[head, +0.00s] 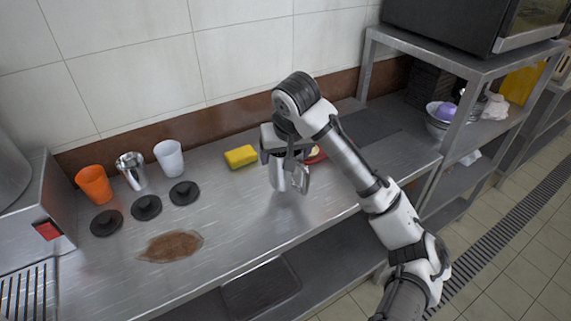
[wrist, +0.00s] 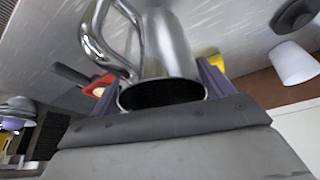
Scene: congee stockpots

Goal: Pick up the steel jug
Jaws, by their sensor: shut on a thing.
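The steel jug (head: 291,180) is shiny, with a loop handle on its right side in the head view. My gripper (head: 284,158) reaches it from above and is shut on its upper part. In the wrist view the jug (wrist: 168,45) stands between the two fingers of my gripper (wrist: 160,88), its dark round mouth facing the camera and its handle at the left. The jug looks upright in the head view. I cannot tell for sure whether its base touches the counter.
The steel counter (head: 240,205) holds a yellow sponge (head: 241,157) and a red item (head: 316,156) partly hidden behind my arm. At left are an orange cup (head: 95,184), a steel cup (head: 131,171), a white cup (head: 169,159), black lids (head: 146,207) and a brown spill (head: 172,246). A shelf (head: 440,62) stands right.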

